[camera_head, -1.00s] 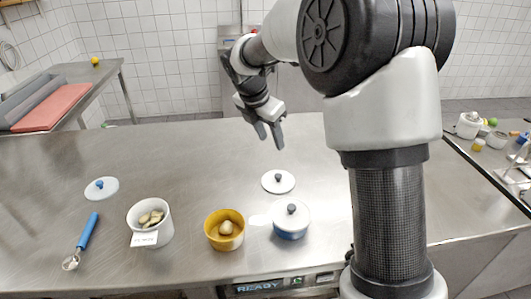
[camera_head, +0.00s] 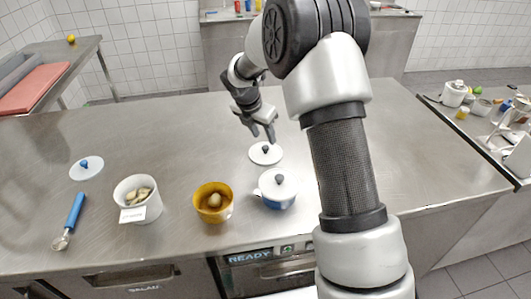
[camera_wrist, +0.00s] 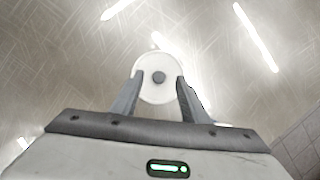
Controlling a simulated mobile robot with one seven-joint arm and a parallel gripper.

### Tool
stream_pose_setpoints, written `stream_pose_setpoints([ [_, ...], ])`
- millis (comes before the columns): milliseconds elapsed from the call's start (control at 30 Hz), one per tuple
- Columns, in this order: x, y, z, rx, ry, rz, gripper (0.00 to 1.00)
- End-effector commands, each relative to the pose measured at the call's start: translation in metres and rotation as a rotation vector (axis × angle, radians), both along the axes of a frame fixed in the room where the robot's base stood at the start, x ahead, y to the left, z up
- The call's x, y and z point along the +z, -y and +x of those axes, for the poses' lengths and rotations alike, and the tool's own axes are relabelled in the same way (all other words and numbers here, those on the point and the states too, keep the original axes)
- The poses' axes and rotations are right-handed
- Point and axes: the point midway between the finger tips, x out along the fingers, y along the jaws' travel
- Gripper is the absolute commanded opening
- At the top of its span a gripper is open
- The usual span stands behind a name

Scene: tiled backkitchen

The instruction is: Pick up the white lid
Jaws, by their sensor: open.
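A white lid (camera_head: 266,157) with a dark knob lies flat on the steel counter, behind the blue pot. My gripper (camera_head: 264,137) is open just above it, fingers pointing down, with a small gap apparent. In the wrist view the lid (camera_wrist: 158,92) lies beyond my open fingertips (camera_wrist: 159,80), its dark knob centred between them. Another white lid (camera_head: 92,172) with a blue knob lies at the far left of the counter. A third white lid (camera_head: 278,182) with a grey knob sits on the blue pot (camera_head: 280,202).
A yellow pot (camera_head: 213,214) and a white pot (camera_head: 150,210), both with food inside, stand along the front. A blue-handled scoop (camera_head: 70,220) lies at left. The counter's back left is clear. A side counter (camera_head: 455,130) at right holds several items.

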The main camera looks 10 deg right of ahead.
Motion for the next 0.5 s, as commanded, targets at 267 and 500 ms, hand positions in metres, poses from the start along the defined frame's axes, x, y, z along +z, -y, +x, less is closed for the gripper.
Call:
stream_pose_setpoints([
  [267, -0.041, 0.002, 0.002, 0.000, -0.004, -0.001, 0.41],
  [500, -0.049, 0.005, 0.005, 0.000, -0.001, 0.000, 0.41],
])
